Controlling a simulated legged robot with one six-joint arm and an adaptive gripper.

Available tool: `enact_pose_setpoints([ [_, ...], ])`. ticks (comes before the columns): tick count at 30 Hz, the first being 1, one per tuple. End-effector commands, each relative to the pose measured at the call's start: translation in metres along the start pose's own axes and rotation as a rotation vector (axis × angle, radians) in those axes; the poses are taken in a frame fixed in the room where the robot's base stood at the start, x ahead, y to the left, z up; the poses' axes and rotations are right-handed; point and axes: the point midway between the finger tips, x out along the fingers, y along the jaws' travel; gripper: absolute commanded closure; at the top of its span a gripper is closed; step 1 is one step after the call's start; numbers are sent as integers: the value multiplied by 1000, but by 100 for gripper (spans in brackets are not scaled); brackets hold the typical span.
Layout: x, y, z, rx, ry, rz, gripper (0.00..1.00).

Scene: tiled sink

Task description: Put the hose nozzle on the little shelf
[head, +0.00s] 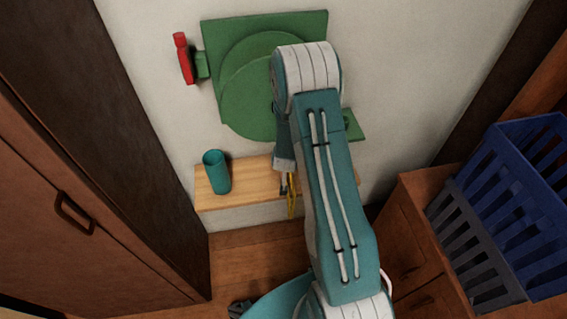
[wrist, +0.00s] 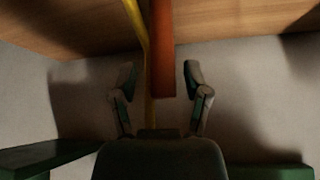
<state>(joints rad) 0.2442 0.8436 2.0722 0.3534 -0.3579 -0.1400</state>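The little shelf (head: 255,185) is a light wooden board low on the wall; its wood also fills the top of the wrist view (wrist: 240,22). A red-orange bar (wrist: 161,50), apparently the hose nozzle, stands between my gripper's fingers, with a gap on each side. It runs out of the top of the wrist view, so its far end is hidden. A yellow hose (wrist: 149,112) runs beside it and shows near the shelf in the head view (head: 291,196). My gripper (wrist: 160,77) is open around the bar. In the head view my arm mostly hides it. Contact between bar and shelf cannot be told.
A teal cup (head: 216,172) stands on the shelf's left part. Above is a green hose reel (head: 245,95) with a red piece (head: 184,58) at its left. Blue (head: 520,205) and grey (head: 475,250) crates sit right. A brown cabinet (head: 80,225) is left.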

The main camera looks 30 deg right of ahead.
Motion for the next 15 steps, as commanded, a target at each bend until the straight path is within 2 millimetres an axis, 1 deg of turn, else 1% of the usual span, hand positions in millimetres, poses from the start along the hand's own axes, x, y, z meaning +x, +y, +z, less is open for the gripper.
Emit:
enact_pose_setpoints([
  [8, -2, -1, -1, 1, 2, 1, 38],
  [11, -10, -1, -2, 0, 3, 1, 38],
  [15, -32, -1, -2, 0, 4, 1, 38],
])
